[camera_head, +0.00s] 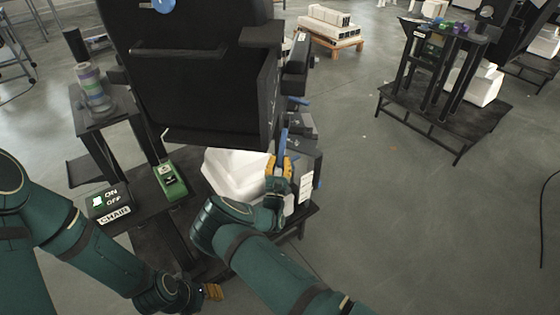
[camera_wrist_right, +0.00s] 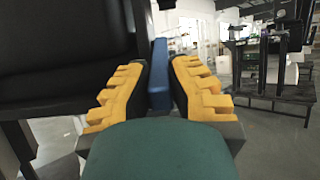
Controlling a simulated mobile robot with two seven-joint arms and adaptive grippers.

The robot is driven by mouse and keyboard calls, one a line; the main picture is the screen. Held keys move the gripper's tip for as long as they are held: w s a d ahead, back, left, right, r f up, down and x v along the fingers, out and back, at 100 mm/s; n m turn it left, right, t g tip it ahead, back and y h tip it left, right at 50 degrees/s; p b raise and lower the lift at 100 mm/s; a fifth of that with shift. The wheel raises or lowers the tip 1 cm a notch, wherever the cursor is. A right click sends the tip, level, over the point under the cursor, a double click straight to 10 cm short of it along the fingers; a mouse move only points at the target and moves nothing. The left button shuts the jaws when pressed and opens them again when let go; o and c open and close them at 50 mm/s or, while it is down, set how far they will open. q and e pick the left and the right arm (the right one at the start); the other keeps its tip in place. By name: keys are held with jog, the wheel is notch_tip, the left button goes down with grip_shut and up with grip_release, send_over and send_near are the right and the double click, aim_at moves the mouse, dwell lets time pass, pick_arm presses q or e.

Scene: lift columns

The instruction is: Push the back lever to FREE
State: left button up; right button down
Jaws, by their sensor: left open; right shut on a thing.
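A blue lever (camera_head: 283,140) sticks up at the right side of the black chair (camera_head: 205,75). My right gripper (camera_head: 279,168) is shut on this lever, with its yellow fingers on either side of it. In the right wrist view the blue lever (camera_wrist_right: 160,72) stands upright between the yellow fingers (camera_wrist_right: 160,92). A second blue piece (camera_head: 298,101) shows just beyond it, mostly hidden. No FREE marking is readable. My left gripper (camera_head: 211,292) is low at the bottom of the head view, empty, away from the lever, with only a bit of yellow finger showing.
A switch box (camera_head: 110,200) marked ON, OFF and CHAIR sits at the left, beside a green device (camera_head: 169,181). White housing (camera_head: 235,172) lies under the seat. Open floor extends to the right, before another black stand (camera_head: 440,90).

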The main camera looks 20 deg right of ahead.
jog(key=c, duration=0.9)
grip_release()
jog(key=shift+f, duration=0.1)
jog(key=shift+o, duration=0.2)
jog(key=v, duration=1.2)
